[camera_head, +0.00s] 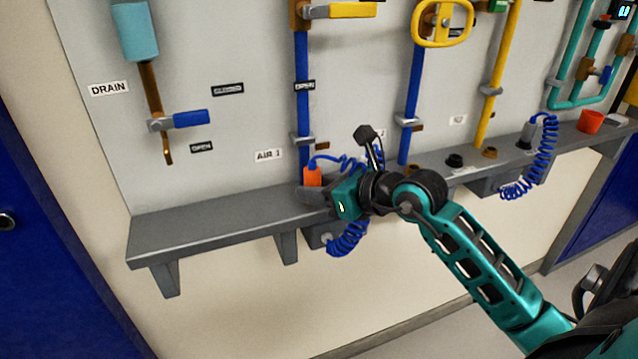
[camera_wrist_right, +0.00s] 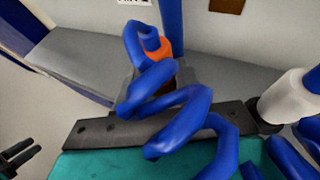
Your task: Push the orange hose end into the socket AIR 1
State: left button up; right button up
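The orange hose end (camera_head: 312,176) stands just above the shelf, with the blue hose leaving its top. It also shows in the right wrist view (camera_wrist_right: 162,48), partly behind blue coils. My right gripper (camera_head: 314,194) is at it, its dark fingers around its lower part, and looks shut on it. The coils hide much of the fingers in the wrist view. The AIR 1 label (camera_head: 268,155) is on the panel, left of the hose end. I cannot make out the AIR 1 socket. Dark prongs, seemingly my left gripper (camera_wrist_right: 18,156), show at the wrist view's lower left.
The grey shelf (camera_head: 200,225) is bare to the left. A blue pipe (camera_head: 304,80) stands right behind the hose end. Coiled blue hose (camera_head: 348,240) hangs below the shelf by my gripper.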

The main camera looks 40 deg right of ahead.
jog(key=o, duration=0.4)
jog(key=shift+r, duration=0.15)
jog(key=shift+c, duration=0.2)
pick_arm(q)
jog(key=shift+w+d+r, duration=0.15)
jog(key=shift+r, duration=0.2)
pick_arm(e)
jog(key=v, duration=1.2)
jog(key=shift+s, duration=0.35)
jog(key=shift+d+r, duration=0.15)
